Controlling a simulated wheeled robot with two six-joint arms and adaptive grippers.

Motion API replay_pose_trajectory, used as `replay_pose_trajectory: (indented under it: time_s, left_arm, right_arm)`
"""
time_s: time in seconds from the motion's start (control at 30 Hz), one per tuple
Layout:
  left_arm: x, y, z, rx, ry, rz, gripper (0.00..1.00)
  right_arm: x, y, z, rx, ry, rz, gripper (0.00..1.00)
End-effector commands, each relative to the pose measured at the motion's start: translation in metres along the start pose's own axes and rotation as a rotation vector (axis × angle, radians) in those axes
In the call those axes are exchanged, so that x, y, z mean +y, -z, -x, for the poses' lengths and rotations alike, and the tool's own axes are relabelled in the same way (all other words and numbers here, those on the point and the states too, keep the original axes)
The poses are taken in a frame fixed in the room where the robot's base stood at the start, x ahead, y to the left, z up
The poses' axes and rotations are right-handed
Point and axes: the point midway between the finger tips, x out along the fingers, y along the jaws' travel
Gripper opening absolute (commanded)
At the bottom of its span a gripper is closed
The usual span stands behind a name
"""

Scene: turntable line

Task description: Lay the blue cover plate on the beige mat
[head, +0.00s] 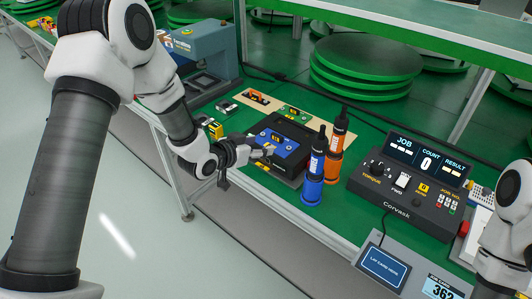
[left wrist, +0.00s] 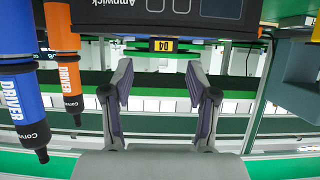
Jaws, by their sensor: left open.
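The blue cover plate (head: 285,147) lies on top of a dark box-shaped unit (head: 302,138) on the green bench, with a small yellow tag on it. My left gripper (head: 264,152) is at the near left edge of the plate. In the left wrist view its two fingers (left wrist: 161,85) are apart, with a yellow-and-black "04" tag (left wrist: 161,45) seen between them. Contact with the plate cannot be told. My right gripper is out of view.
A blue driver (head: 314,175) and an orange driver (head: 335,150) stand upright just right of the unit. A dark control box (head: 410,200) stands farther right. A grey-blue machine (head: 205,50) stands at the back left. Small yellow parts (head: 215,130) lie left of the unit.

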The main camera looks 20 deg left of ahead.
Motion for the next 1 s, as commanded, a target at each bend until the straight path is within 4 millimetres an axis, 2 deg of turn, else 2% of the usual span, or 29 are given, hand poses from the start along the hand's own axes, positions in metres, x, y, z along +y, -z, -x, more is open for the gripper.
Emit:
replay_pose_trajectory:
  time_s: [0.03, 0.17, 0.37, 0.6, 0.83, 0.87, 0.9, 1.0]
  left_arm:
    - [-0.003, 0.003, -0.001, 0.019, 0.005, -0.002, 0.58]
    - [-0.004, 0.014, -0.006, 0.037, 0.009, -0.008, 0.58]
    - [-0.003, 0.015, -0.032, 0.036, 0.008, -0.009, 0.58]
    - [-0.002, 0.014, -0.072, 0.036, 0.008, -0.008, 0.58]
    - [-0.002, 0.013, -0.077, 0.034, 0.009, -0.005, 0.58]
    - [-0.002, 0.013, -0.077, 0.034, 0.009, -0.005, 0.55]
    - [-0.002, 0.013, -0.077, 0.034, 0.009, -0.005, 0.41]
    - [-0.002, 0.013, -0.077, 0.034, 0.009, -0.005, 0.07]
  right_arm:
    - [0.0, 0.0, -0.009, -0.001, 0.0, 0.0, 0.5]
    - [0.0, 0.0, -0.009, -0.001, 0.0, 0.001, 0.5]
    - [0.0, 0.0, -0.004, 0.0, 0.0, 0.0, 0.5]
    - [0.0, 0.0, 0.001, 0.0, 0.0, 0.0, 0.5]
    - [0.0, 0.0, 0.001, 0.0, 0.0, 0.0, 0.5]
    - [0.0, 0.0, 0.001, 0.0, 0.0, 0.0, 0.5]
    - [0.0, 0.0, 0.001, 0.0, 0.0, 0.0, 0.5]
    - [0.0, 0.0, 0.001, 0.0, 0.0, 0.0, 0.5]
